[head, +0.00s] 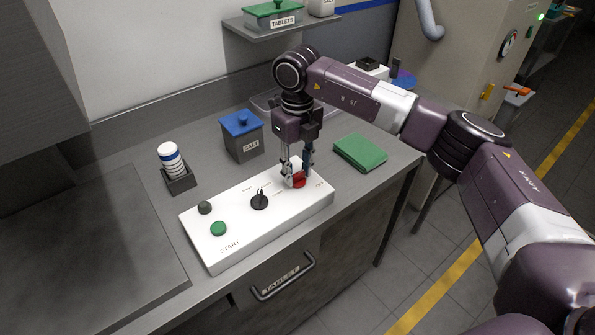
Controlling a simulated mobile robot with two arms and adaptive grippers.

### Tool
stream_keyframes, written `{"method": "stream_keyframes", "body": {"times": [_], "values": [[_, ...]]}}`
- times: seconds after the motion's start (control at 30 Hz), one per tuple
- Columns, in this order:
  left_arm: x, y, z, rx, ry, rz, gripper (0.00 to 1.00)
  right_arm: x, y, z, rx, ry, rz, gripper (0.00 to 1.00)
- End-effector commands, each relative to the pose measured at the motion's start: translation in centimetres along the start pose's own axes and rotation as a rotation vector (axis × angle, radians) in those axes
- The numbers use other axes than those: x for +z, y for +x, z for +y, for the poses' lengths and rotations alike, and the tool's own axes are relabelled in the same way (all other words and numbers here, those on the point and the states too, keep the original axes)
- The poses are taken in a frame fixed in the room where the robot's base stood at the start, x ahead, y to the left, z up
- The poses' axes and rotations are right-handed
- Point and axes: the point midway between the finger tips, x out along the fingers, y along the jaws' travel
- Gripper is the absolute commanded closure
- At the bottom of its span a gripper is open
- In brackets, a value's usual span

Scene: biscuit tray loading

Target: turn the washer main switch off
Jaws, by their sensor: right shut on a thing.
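A white control panel (255,232) lies on the grey counter. Its red switch (299,183) is at the right end, partly hidden by my right gripper. My right gripper (297,176) points down from above, with its fingers closed on the red switch. The small marking beside the switch is too small to read, and I cannot tell which position the switch is in. The panel also has a black selector knob (259,200), a green button (218,229) near the word START and a dark grey button (205,208). My left gripper is out of view.
A green block or cloth (360,152) lies right of the panel. A blue-lidded SALT container (243,137) and a dark holder with a striped white cylinder (174,165) stand behind it. A shelf (277,31) with a TABLETS box hangs above. A drawer handle (283,279) juts out in front.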

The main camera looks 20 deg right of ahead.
Motion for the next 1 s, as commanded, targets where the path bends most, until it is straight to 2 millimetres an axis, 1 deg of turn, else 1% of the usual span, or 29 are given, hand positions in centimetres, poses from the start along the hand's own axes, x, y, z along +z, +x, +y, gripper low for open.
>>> {"method": "stream_keyframes", "body": {"times": [0.03, 0.5, 0.53, 0.67, 0.7, 0.9, 1.0], "values": [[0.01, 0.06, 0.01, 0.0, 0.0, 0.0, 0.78, 0.14, -0.22, -0.09, -0.001, 0.009, -0.006, 0.94], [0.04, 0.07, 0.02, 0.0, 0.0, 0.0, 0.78, 0.17, -0.28, -0.11, -0.001, 0.022, -0.007, 0.94], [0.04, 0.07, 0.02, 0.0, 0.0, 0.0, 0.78, 0.18, -0.29, -0.11, -0.001, 0.022, -0.007, 0.68], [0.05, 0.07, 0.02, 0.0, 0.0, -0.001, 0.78, 0.13, -0.22, -0.09, -0.001, 0.021, -0.005, 0.53], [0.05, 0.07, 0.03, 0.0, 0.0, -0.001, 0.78, 0.12, -0.19, -0.08, -0.001, 0.021, -0.005, 0.52], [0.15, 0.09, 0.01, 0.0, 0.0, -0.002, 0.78, 0.07, -0.11, -0.04, -0.001, 0.02, -0.003, 0.52], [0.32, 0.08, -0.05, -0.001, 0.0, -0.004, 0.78, 0.08, -0.4, -0.04, -0.001, 0.019, -0.003, 0.52]]}}
